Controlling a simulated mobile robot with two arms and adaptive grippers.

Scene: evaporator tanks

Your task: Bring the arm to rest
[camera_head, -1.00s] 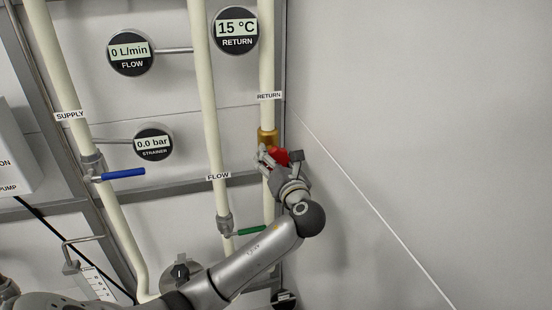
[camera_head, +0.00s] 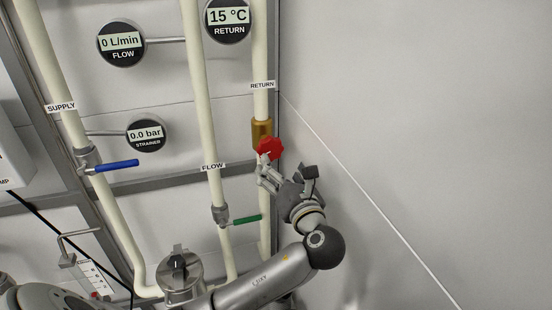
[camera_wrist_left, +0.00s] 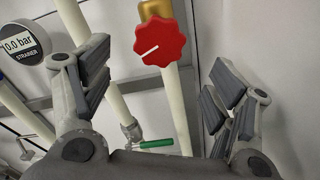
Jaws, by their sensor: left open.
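My left gripper (camera_head: 288,176) is open and empty, just below and to the right of the red knob (camera_head: 269,149) on the return pipe. The fingers are apart from the knob. In the left wrist view the red knob (camera_wrist_left: 160,42) shows whole between the spread fingers, further off, with a white line on its face pointing lower left. My left arm (camera_head: 265,278) reaches in from the lower left. My right gripper is not in view.
A green-handled valve (camera_head: 245,219) sits on the flow pipe (camera_head: 204,110), left of my gripper. A blue-handled valve (camera_head: 112,166) is on the supply pipe. Round gauges hang at upper left. The blank wall (camera_head: 420,120) at right borders the gripper.

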